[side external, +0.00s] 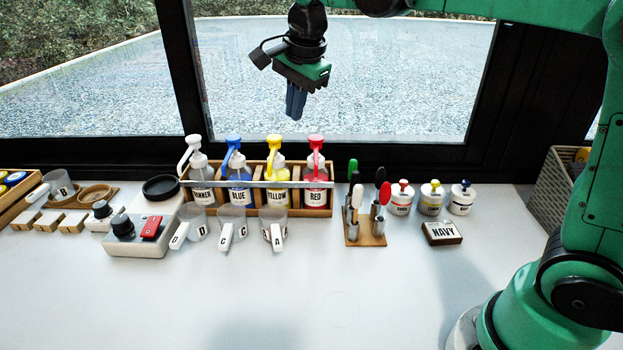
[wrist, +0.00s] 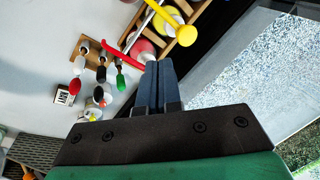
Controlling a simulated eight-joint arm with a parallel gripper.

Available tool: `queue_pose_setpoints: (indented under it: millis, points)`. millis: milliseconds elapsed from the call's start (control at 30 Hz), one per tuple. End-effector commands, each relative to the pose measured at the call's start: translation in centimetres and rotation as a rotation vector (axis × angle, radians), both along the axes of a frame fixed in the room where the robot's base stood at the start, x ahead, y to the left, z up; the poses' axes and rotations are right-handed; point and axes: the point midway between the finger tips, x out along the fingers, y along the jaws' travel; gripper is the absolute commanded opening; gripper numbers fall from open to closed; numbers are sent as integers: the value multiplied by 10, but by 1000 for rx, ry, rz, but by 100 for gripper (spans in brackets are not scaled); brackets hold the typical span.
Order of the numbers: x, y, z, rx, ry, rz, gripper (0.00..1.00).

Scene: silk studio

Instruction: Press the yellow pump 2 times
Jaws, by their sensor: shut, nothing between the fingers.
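The yellow pump (side external: 274,145) tops the bottle labelled YELLOW (side external: 277,182), third from the left in a wooden rack (side external: 262,212). In the wrist view the yellow pump (wrist: 186,34) shows at the top, beyond and right of my fingertips. My gripper (side external: 295,117) is shut and empty, with its two dark blue fingers together, and hangs well above the rack, a little right of the yellow pump in the side view. The shut fingers (wrist: 158,66) also show in the wrist view, where they partly cover the red pump's bottle. Nothing touches the yellow pump.
A blue pump (side external: 233,143) and a red pump (side external: 316,144) flank the yellow one; a white pump (side external: 190,147) is at the left. Beakers (side external: 273,220) stand in front. A tool stand (side external: 364,236) is to the right. The front of the table is clear.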

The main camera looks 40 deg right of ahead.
Motion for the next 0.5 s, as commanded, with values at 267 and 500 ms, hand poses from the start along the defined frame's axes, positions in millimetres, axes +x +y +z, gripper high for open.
queue_pose_setpoints:
  millis: [267,500]
  points:
    - [52,0,-12,119,90,-676,0]
    - [62,0,-21,138,105,-884,0]
